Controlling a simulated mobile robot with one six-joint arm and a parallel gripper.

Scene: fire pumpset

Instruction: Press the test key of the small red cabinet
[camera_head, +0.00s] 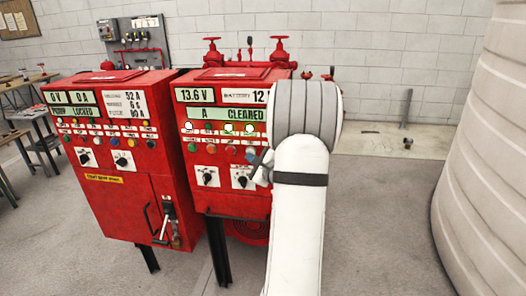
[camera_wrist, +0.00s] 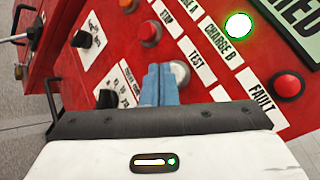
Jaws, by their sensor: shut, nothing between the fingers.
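The smaller red cabinet (camera_head: 240,204) stands at the right of the pair, with displays, lamps, a row of buttons and rotary switches on its sloped panel. In the wrist view, a pale grey round key (camera_wrist: 180,73) sits beside the label TEST (camera_wrist: 197,62). My gripper (camera_wrist: 160,70) is shut, its blue fingers overlapping the left side of this key. I cannot tell whether the tips touch it. In the head view, my gripper (camera_head: 262,162) is at the panel's right side, mostly hidden behind my white arm.
A larger red cabinet (camera_head: 112,200) stands close on the left. A red button (camera_wrist: 150,33) and rotary switches (camera_wrist: 107,98) lie near my fingers. A ribbed pale tank (camera_head: 485,150) is at the right. The floor (camera_head: 385,230) between is clear.

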